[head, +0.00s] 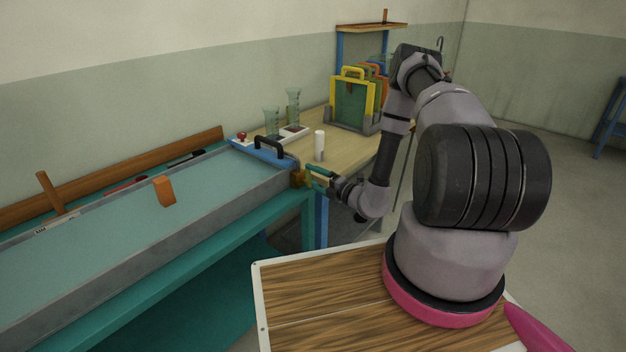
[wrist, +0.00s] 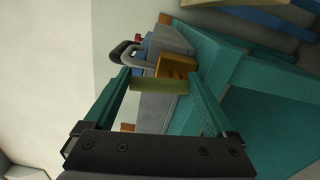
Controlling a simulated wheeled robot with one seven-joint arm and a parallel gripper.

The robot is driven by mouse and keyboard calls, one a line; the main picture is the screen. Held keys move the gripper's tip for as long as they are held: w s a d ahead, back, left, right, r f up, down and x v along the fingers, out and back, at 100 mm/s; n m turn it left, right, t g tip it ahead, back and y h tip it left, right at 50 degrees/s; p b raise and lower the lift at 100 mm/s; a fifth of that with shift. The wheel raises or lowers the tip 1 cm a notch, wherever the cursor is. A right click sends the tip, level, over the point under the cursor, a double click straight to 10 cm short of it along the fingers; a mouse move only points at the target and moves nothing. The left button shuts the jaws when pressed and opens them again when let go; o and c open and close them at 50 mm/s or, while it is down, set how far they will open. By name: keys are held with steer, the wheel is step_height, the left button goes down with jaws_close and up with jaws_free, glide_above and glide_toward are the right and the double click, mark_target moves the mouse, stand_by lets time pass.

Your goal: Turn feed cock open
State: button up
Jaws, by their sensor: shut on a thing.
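The feed cock has a brass-coloured body (head: 298,178) at the near right end of the flume (head: 200,195). In the wrist view the body (wrist: 176,67) is an orange-brown block, with an olive-yellow handle (wrist: 158,85) in front of it. My gripper (head: 318,178) is at the cock, beside the flume's end. In the wrist view its two teal fingers (wrist: 157,80) stand on either side of the handle, shut on it. The handle lies crosswise between the fingers. The head view shows the handle too small to make out, partly covered by my gripper.
A blue end piece with a black handle (head: 268,147) is just above the cock. A white cylinder (head: 319,146), glass vessels (head: 293,105) and a yellow-framed rack (head: 352,98) stand on the wooden bench (head: 340,150) behind. An orange piece (head: 164,191) is in the flume.

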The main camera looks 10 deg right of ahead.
steer(key=shift+d+f+m, duration=0.1)
steer(key=shift+m, duration=0.2)
steer(key=o, duration=1.1)
steer(key=shift+c, duration=0.2)
steer(key=v, duration=1.1)
